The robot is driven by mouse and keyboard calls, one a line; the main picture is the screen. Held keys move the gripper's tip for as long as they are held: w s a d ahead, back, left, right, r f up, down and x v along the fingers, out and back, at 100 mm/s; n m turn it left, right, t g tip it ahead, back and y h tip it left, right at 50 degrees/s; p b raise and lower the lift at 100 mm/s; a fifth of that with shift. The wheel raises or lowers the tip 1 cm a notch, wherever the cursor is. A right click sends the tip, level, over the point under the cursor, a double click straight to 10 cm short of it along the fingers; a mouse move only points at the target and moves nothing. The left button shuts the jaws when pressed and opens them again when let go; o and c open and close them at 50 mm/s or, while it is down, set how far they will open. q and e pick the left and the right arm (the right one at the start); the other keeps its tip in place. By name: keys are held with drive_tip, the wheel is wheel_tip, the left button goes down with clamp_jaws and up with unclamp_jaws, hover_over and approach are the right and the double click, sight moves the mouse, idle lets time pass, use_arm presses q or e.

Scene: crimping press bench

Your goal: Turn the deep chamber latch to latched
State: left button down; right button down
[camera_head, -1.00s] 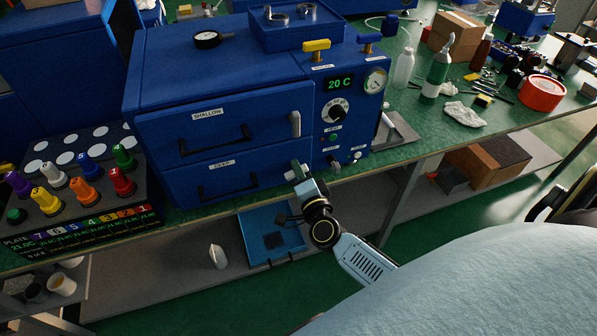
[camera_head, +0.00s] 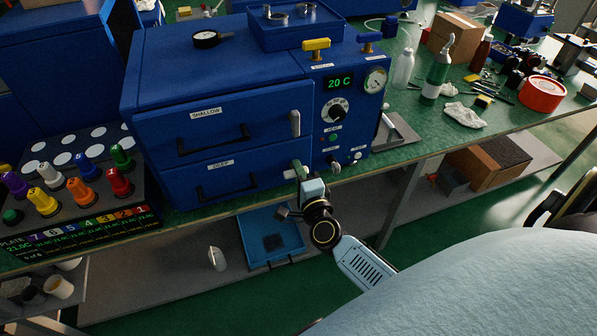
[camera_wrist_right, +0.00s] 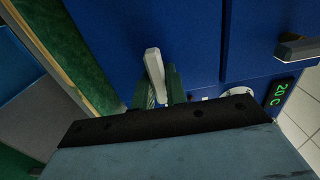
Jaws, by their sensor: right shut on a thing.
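The blue press has a shallow chamber (camera_head: 222,128) above a deep chamber (camera_head: 222,178), each with a black handle. The deep chamber latch (camera_head: 290,174) is a pale lever at the right edge of the deep front, mostly hidden by my right gripper (camera_head: 301,172). In the right wrist view the latch (camera_wrist_right: 153,63) stands between the two green fingers of my right gripper (camera_wrist_right: 158,87), which is shut on it. The lever's far end sticks out past the fingers. Its exact angle on the press is hard to tell. My left gripper is not in view.
The shallow chamber latch (camera_head: 295,123) stands upright just above. A control panel (camera_head: 338,108) with a knob and a 20 C display is to the right. A rack of coloured knobs (camera_head: 80,190) stands at left. A blue tray (camera_head: 262,225) lies on the shelf below.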

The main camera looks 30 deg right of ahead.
drive_tip(key=c, duration=1.4)
unclamp_jaws()
drive_tip(key=shift+c, duration=0.2)
drive_tip(key=v, duration=1.3)
drive_tip(key=shift+s, duration=0.2)
